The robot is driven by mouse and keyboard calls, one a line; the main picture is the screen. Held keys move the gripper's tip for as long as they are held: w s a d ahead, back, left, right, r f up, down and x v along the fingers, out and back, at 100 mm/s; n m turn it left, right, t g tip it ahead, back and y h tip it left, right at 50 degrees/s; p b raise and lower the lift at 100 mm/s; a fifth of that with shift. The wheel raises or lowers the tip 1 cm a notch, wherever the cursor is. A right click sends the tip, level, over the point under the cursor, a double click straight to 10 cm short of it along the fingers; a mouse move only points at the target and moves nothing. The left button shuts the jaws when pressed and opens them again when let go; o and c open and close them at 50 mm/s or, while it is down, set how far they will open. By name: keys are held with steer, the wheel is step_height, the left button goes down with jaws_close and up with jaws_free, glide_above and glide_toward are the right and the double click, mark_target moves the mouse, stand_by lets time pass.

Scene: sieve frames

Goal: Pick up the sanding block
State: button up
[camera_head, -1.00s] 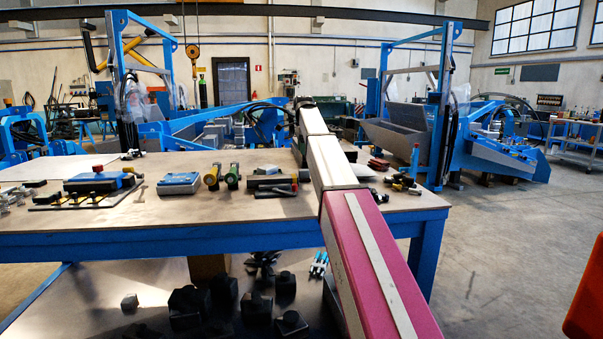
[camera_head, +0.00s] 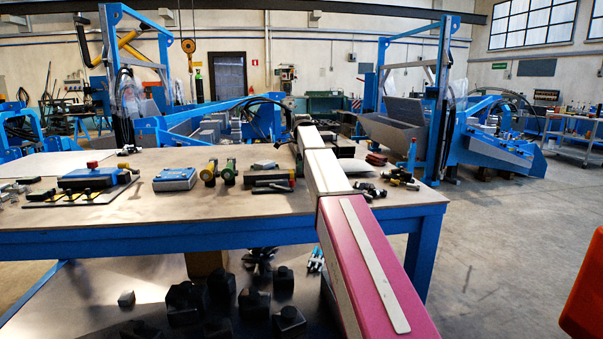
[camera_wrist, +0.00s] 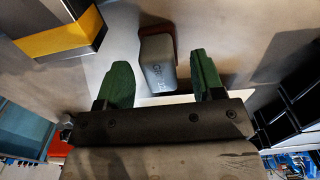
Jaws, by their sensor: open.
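In the wrist view, a small grey block (camera_wrist: 158,64) with faint lettering and a reddish-brown edge on its far and right sides lies on the pale surface. It looks like the sanding block. My gripper (camera_wrist: 160,82) has two green fingers spread apart, one on each side of the block's near end. There are visible gaps between the fingers and the block, and nothing is held. In the head view my arm hides the gripper, and I cannot make out the block there for certain.
A dark box with a yellow band (camera_wrist: 55,38) stands left of the block in the wrist view.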

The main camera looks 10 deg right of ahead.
steer(key=shift+f, duration=0.75)
steer(key=c, duration=1)
steer(key=shift+r, duration=0.5)
steer(key=r, duration=0.3)
steer(key=shift+s+a+r, duration=0.3)
steer(key=shift+s+a, duration=0.05)
steer(key=s+a+r, duration=0.4)
steer(key=s+a, duration=0.1)
steer(key=s+a+r, duration=0.2)
steer(key=shift+s+a+r, duration=0.25)
steer(key=shift+s, duration=0.15)
